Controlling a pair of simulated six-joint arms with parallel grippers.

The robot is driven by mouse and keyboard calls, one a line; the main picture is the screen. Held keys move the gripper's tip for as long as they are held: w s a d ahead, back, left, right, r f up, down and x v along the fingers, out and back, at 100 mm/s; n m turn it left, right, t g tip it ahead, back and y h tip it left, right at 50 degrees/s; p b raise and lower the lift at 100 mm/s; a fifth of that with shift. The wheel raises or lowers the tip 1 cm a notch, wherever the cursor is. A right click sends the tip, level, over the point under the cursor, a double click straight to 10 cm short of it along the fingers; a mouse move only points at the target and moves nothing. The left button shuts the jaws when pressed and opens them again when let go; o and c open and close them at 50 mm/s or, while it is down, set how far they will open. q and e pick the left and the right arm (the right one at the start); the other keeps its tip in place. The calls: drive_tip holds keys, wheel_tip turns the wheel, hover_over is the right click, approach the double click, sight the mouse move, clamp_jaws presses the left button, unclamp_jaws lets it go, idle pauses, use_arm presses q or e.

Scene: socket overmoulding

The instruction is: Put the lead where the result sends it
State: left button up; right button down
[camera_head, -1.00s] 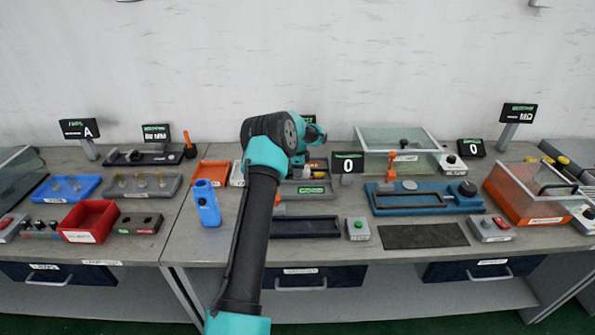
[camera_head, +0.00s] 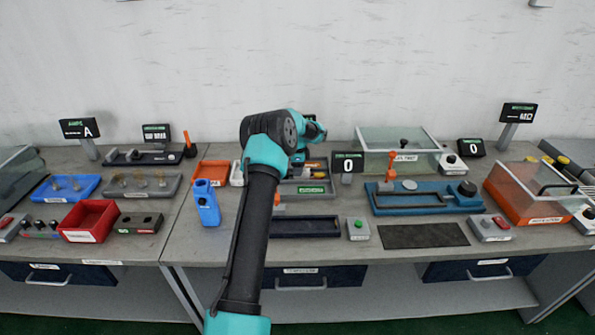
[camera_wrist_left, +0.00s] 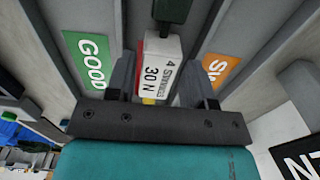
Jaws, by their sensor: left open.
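My left gripper (camera_head: 314,133) is over the sorting trays at the back middle of the bench, partly hidden by its own wrist. In the left wrist view its two fingers (camera_wrist_left: 160,80) stand apart. Between and beyond them is a white block (camera_wrist_left: 158,68) with a red edge, printed "4 STRANDS 30 N", and a dark green piece (camera_wrist_left: 174,10) adjoins it. The block appears to be on the lead; whether the fingers touch it I cannot tell. A green GOOD label (camera_wrist_left: 88,60) is on one side, an orange label starting with S (camera_wrist_left: 217,70) on the other. My right gripper is not in view.
The GOOD tray (camera_head: 330,189) lies in front of my gripper. A display reading 0 (camera_head: 347,165) stands close on its right. A blue fixture (camera_head: 430,209) and a clear-walled box (camera_head: 395,137) are further right, a blue bottle-like holder (camera_head: 207,205) left.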

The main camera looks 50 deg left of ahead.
use_arm(q)
wheel_tip(320, 180, up, 11)
idle(0.4)
drive_tip(key=shift+f, duration=0.1)
idle(0.4)
